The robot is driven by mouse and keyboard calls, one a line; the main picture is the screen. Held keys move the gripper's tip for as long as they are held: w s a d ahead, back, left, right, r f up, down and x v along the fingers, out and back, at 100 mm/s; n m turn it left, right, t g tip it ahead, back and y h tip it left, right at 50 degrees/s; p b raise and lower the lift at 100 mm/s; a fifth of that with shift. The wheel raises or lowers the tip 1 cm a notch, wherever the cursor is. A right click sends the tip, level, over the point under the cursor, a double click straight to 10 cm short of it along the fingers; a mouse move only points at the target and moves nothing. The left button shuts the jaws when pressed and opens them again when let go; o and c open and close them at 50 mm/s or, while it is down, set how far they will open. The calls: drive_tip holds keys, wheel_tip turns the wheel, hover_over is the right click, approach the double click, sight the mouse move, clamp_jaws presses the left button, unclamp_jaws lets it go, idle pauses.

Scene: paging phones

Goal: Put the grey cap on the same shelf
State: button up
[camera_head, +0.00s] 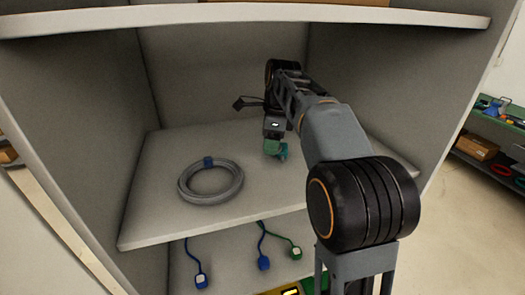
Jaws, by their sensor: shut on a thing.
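My gripper (275,147) is over the right part of the middle shelf (160,222), inside the cabinet, pointing down. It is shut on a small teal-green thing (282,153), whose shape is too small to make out. I cannot tell whether this thing touches the shelf. I cannot make out a grey cap in this view. My arm covers the right side of the shelf and part of the back wall.
A grey coil (229,194) with a blue clip lies on the shelf, left of my gripper. Blue tags (201,281) and a green tag (296,253) show below the shelf. An upper shelf (130,17) crosses above. The shelf's front left is clear.

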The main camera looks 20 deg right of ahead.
sight(263, 162)
drive_tip(key=shift+a, duration=0.8)
drive_tip(key=shift+a+f+p, duration=0.2)
drive_tip(key=shift+f+p, duration=0.05)
drive_tip(key=shift+f, duration=0.35)
drive_tip(key=shift+a+f+p, duration=0.2)
drive_tip(key=shift+f, duration=0.95)
drive_tip(key=shift+f, duration=0.1)
drive_tip(key=o, duration=0.9)
drive_tip(key=shift+s+d+r, duration=0.1)
drive_tip(key=shift+d+r, duration=0.05)
drive_tip(key=shift+r, duration=1.15)
drive_tip(key=shift+d+r, duration=0.2)
drive_tip(key=shift+r, duration=1.05)
drive_tip(key=shift+s+d+r, duration=0.1)
drive_tip(key=shift+d+r, duration=0.05)
drive_tip(key=shift+r, duration=1.15)
drive_tip(key=shift+a, duration=0.1)
